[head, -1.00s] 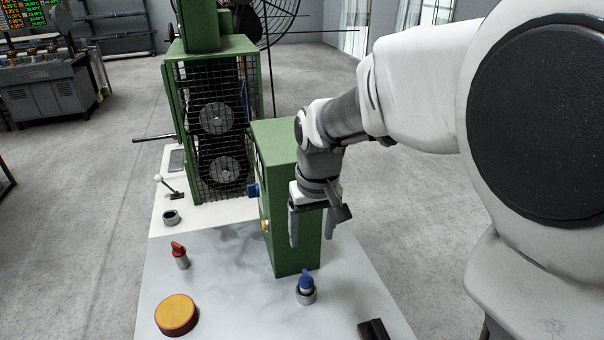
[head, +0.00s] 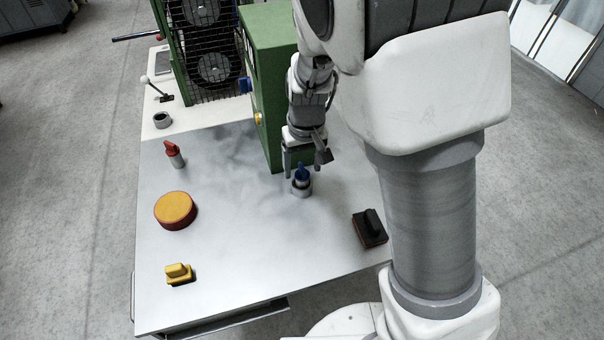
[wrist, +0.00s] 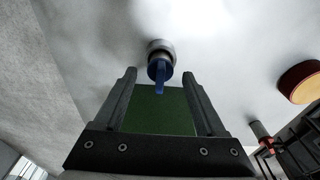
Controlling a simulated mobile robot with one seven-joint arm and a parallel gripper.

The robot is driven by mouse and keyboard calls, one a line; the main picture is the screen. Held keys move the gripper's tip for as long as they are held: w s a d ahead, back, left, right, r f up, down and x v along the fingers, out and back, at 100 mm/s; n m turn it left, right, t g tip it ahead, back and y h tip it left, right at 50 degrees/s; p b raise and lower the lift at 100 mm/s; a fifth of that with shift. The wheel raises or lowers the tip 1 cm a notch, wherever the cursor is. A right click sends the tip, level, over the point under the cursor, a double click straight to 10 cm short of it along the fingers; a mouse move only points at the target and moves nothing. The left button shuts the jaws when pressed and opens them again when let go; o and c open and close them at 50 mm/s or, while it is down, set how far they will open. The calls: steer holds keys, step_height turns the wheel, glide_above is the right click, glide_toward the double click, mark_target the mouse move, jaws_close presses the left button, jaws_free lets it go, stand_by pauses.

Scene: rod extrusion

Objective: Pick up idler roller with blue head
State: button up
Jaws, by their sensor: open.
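The idler roller with the blue head (head: 302,173) stands upright in a grey ring-shaped holder (head: 301,190) on the metal table. My gripper (head: 303,172) is open and empty, just above and around the blue head in the head view. In the wrist view the blue head (wrist: 160,72) lies ahead of the gap between the two fingers of my gripper (wrist: 157,75), roughly centred. The fingers do not appear to touch it. The roller with the red head (head: 174,153) stands further left on the table and also shows in the wrist view (wrist: 258,130).
A green machine housing (head: 265,85) stands close behind my gripper. The table (head: 230,250) also carries an orange and red disc (head: 175,210), a yellow block (head: 178,273) and a black-handled block (head: 370,228). The table's middle is clear.

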steer(key=shift+w+f, duration=0.2)
steer(key=shift+f, duration=1.3)
steer(key=shift+a, duration=0.1)
jaws_close()
